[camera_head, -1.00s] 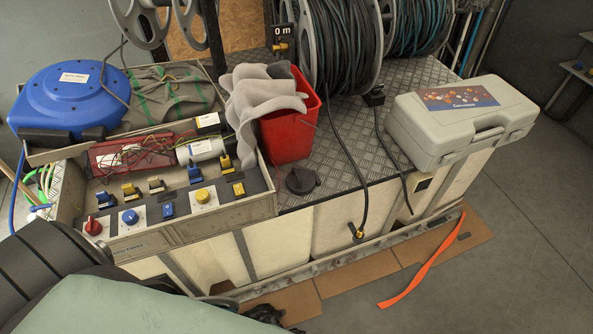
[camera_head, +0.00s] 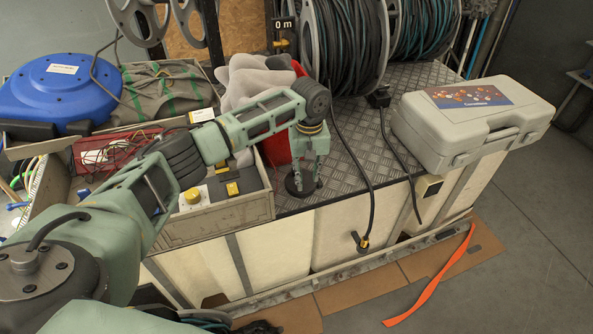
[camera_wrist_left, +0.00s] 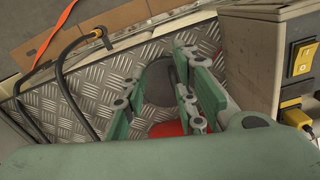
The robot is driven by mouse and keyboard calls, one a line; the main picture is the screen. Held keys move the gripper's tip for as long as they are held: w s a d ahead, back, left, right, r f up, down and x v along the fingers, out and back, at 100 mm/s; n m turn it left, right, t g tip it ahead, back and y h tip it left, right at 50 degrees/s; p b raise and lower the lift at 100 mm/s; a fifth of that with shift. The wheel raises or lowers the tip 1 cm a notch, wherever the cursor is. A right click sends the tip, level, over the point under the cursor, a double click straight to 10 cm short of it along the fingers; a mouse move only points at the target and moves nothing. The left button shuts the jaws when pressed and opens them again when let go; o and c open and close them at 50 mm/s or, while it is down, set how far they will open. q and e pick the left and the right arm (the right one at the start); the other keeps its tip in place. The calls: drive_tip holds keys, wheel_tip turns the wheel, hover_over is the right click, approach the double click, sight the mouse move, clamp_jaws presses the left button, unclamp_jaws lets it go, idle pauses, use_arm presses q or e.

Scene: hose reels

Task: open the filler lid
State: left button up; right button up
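The filler lid (camera_head: 294,187) is a dark round cap lying flat on the chequer-plate deck, just right of the control panel and in front of the red bucket (camera_head: 277,150). My left gripper (camera_head: 306,182) points down over the lid, its fingers partly hiding it in the head view. In the left wrist view the lid (camera_wrist_left: 158,82) shows as a dark disc between the two spread green fingers of the gripper (camera_wrist_left: 160,72). The gripper is open, and I cannot tell whether a finger touches the lid. My right gripper is not in view.
The control panel (camera_head: 225,212) with switches stands close left of the gripper; it also shows in the left wrist view (camera_wrist_left: 260,50). A black hose (camera_head: 362,165) runs down the deck on the right. A grey case (camera_head: 470,125) sits further right. Hose reels stand behind.

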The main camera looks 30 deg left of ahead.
use_arm(q)
drive_tip(key=w+a+r, duration=0.1)
drive_tip(key=a+r+n, duration=0.1)
drive_tip(key=a+r, duration=0.1)
drive_tip(key=w+a+r+n, duration=0.1)
drive_tip(key=shift+w+a+r, duration=0.2)
drive_tip(key=shift+w+a, duration=0.05)
drive_tip(key=shift+w, duration=0.05)
drive_tip(key=shift+a+f, duration=0.1)
wheel_tip(320, 180, down, 7)
drive_tip(key=shift+f, duration=0.2)
clamp_jaws()
